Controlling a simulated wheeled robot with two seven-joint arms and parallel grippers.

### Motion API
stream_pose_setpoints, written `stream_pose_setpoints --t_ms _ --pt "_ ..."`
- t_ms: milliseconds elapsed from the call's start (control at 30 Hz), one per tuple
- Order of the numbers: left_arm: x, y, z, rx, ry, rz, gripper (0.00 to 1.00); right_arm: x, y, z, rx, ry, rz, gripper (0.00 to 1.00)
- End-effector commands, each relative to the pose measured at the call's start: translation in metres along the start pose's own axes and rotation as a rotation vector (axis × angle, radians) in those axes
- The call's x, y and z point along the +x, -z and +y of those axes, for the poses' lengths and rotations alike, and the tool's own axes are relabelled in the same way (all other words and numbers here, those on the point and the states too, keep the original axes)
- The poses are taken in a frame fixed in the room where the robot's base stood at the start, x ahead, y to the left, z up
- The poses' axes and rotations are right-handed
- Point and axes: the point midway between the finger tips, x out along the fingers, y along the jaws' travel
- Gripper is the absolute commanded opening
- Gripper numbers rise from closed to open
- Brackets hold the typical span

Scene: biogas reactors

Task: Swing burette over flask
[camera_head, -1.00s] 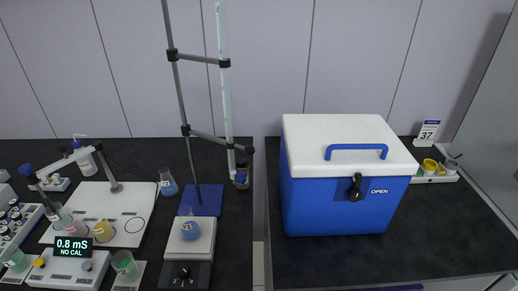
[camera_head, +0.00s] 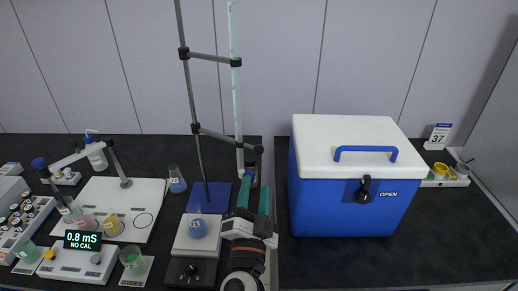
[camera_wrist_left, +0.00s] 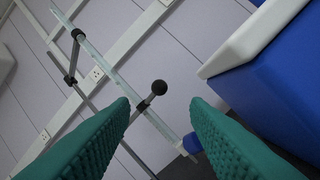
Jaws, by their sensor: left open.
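The burette (camera_head: 236,75) is a tall, pale, upright tube held by two dark clamp arms on a tilted-looking stand rod (camera_head: 190,90) with a blue base (camera_head: 213,195). My left gripper (camera_head: 254,195) has green fingers, open and empty, pointing towards the knob from the front. In the left wrist view the burette (camera_wrist_left: 95,52) crosses beyond the fingers.
A large blue cooler (camera_head: 345,200) with a white lid stands close on the right. Another flask (camera_head: 177,180) and a conductivity meter (camera_head: 80,262) are on the left.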

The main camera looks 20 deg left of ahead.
Motion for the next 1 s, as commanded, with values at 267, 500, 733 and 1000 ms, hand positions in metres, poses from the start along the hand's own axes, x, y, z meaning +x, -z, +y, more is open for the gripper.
stream_pose_setpoints --t_ms 267,500,733,1000 --pt "0.051 -0.003 0.005 0.002 -0.002 0.002 0.42 -0.03 -0.002 -0.002 -0.001 0.001 0.001 0.36" --pt "0.094 -0.001 0.004 0.001 -0.001 0.003 0.42 -0.047 -0.004 -0.002 -0.001 0.002 0.0 0.36" --pt "0.113 0.001 0.002 0.0 -0.001 0.004 0.42 -0.052 -0.004 -0.002 -0.001 0.002 0.0 0.36" --pt "0.115 0.002 0.001 0.0 0.0 0.005 0.42 -0.052 -0.005 -0.002 0.0 0.002 0.0 0.36"
